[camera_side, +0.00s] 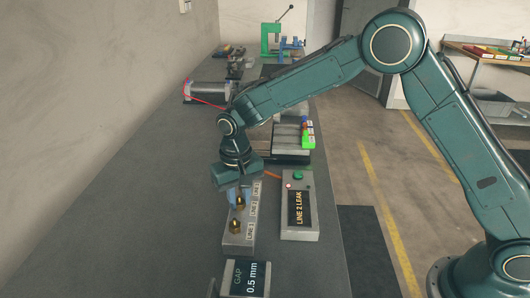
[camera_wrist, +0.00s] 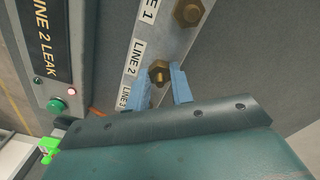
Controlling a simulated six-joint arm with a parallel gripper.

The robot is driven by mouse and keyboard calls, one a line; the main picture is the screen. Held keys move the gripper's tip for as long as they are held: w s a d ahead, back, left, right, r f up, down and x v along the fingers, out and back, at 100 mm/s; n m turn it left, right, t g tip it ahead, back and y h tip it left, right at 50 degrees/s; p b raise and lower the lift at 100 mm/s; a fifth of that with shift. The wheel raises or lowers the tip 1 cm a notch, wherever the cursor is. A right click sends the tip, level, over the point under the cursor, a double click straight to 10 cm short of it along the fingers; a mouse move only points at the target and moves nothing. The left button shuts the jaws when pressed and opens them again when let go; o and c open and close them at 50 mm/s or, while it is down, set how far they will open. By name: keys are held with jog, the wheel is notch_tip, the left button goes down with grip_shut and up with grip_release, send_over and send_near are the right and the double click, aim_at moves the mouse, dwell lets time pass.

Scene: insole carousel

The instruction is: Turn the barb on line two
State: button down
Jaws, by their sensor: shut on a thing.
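The line two barb (camera_wrist: 159,72) is a brass hex fitting on the grey manifold block, beside the LINE 2 label (camera_wrist: 136,56). My gripper (camera_wrist: 162,82) has its two blue fingers on either side of this barb and is shut on it. In the side view my gripper (camera_side: 240,195) points down over the far part of the manifold (camera_side: 238,244). The line two barb also shows there (camera_side: 240,202), just at the fingers. The line one barb (camera_wrist: 188,12) stands free nearby. Anything at the LINE 3 label (camera_wrist: 124,98) is hidden by my gripper.
A box right of the manifold has a display (camera_side: 299,208) reading LINE 2 LEAK, a lit red lamp (camera_wrist: 71,92) and a green button (camera_wrist: 56,105). A display (camera_side: 246,278) reading GAP 0.5 mm stands in front. The bench left of the manifold is clear.

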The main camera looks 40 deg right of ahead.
aim_at(239, 196)
jog(key=m, duration=0.7)
jog(key=shift+w+r, duration=0.15)
jog(key=shift+r, duration=0.1)
dwell(0.3)
jog(key=c, duration=1.3)
grip_release()
jog(key=shift+o, duration=0.5)
jog(key=shift+f, duration=0.1)
notch_tip(239, 196, up, 14)
